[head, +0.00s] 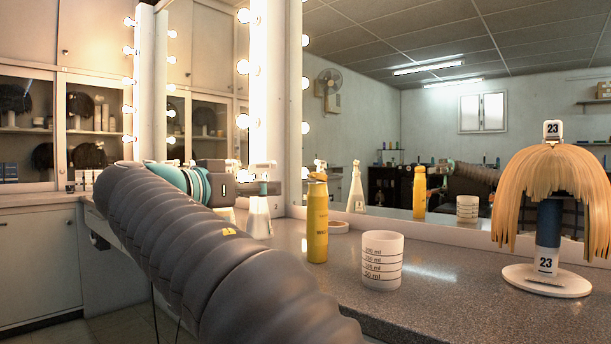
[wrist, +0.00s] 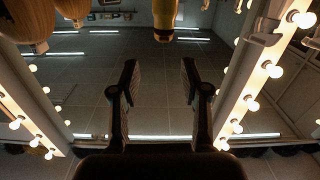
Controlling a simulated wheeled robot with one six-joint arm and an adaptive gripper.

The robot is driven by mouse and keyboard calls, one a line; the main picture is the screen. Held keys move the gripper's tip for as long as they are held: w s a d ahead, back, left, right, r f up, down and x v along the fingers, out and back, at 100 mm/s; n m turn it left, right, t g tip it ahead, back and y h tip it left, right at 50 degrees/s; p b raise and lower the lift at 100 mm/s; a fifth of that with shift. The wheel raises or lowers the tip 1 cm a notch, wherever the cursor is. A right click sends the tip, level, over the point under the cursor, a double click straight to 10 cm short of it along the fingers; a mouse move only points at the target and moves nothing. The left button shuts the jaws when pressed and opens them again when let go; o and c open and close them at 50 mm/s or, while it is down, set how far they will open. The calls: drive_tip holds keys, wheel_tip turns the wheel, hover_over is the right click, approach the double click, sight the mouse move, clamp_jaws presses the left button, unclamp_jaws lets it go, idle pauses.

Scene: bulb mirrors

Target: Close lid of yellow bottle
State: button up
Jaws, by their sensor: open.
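The yellow bottle (head: 317,222) stands upright on the grey counter in the head view, left of the measuring cup. A tan lid piece shows at its top; I cannot tell exactly how it sits. My gripper (wrist: 160,75) is open in the wrist view, with nothing between its fingers. In the head view it is at the end of my arm, left of the bottle and apart from it. In the wrist view a yellow bottle (wrist: 165,18) shows at the top edge, beyond the fingers and cut off; I cannot tell whether this is the bottle or its reflection.
A blond wig on a stand (head: 548,284) is at the right. A mirror (head: 440,150) with bulbs rises behind. The front right counter (head: 450,310) is clear.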

drive_tip(key=a+r, duration=0.1)
drive_tip(key=m, duration=0.1)
approach(311, 177)
drive_tip(key=shift+h, duration=0.3)
drive_tip(key=x, duration=0.7)
drive_tip(key=shift+w+d, duration=0.1)
drive_tip(key=shift+w, duration=0.15)
clamp_jaws()
drive_tip(key=shift+f, duration=0.15)
